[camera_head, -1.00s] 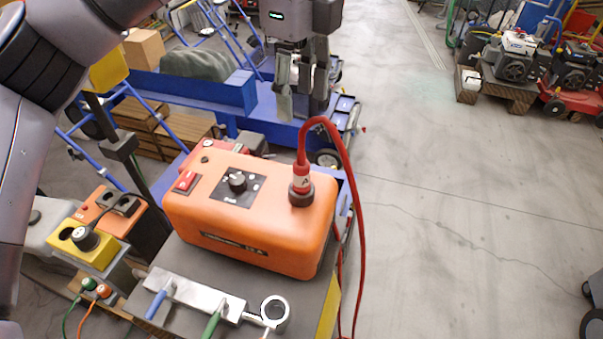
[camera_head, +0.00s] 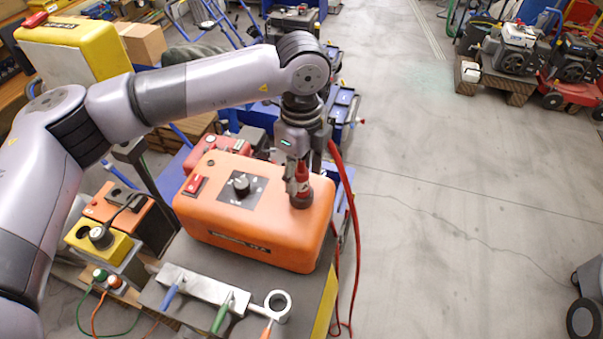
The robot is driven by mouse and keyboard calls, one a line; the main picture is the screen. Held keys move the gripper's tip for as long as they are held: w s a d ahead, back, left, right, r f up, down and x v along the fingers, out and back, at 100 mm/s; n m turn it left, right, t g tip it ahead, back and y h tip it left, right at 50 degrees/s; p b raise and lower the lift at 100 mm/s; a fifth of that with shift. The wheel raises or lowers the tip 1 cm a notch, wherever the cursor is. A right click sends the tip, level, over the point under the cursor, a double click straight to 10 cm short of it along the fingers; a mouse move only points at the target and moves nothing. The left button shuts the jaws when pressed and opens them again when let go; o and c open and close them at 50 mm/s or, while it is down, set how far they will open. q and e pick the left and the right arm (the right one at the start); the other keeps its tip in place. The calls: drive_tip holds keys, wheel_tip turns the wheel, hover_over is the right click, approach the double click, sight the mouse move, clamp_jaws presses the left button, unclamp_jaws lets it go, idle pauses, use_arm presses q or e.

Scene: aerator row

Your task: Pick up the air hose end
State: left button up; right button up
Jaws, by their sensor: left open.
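The red air hose (camera_head: 352,215) runs down the right side of the orange box (camera_head: 262,233). Its red end (camera_head: 303,172) stands upright in a dark socket (camera_head: 301,200) on the box's top right. My left gripper (camera_head: 298,183) points down at the hose end from above. It is open, with its fingers beside the red end; whether they touch it I cannot tell. The gripper and wrist hide the top of the hose end and its bend. My right gripper is not in view.
A dark knob (camera_head: 241,185) and a red switch (camera_head: 194,185) sit on the box top. A metal rack (camera_head: 205,290) with coloured-handled tools and a ring (camera_head: 278,304) lies in front. A yellow block (camera_head: 100,245) stands left.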

use_arm(q)
drive_tip(key=shift+f, duration=0.95)
clamp_jaws()
